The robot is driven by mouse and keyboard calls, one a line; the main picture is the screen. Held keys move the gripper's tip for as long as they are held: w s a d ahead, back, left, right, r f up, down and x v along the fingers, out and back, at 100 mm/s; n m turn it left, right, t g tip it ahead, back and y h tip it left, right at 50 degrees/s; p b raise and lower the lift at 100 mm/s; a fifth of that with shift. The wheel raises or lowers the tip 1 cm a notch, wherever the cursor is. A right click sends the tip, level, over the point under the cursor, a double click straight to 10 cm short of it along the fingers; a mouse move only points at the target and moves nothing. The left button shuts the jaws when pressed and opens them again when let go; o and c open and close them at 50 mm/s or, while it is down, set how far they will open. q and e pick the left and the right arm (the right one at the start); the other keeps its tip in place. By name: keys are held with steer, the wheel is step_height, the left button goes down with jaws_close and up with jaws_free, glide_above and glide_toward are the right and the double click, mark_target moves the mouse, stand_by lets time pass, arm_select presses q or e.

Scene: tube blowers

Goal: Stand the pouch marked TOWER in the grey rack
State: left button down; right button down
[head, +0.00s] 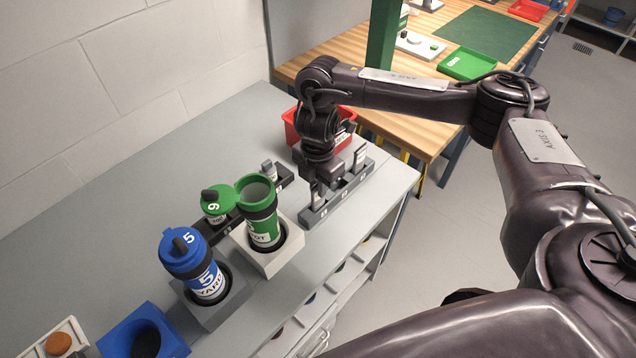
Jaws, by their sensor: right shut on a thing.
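My right gripper (319,182) points down over the left part of the grey rack (345,196) and is shut on a small dark pouch (318,196) with a pale edge. The pouch is upright at a slot of the rack; whether it is fully seated I cannot tell, as the gripper hides much of it. Its marking is too small to read, so I cannot confirm TOWER. Another pouch (360,158) stands in the right end of the same rack. My left gripper is not in view.
A red bin (294,136) stands behind my right gripper. A darker rack (286,180) holds another pouch (268,171). The open green tube (262,222) and the blue tube (206,282) stand in holders to the left. The bench's right end is clear.

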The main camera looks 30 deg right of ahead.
steer(key=c, duration=1.4)
jaws_free()
step_height(320, 180, up, 12)
steer(key=p, duration=0.2)
steer(key=shift+r, duration=0.15)
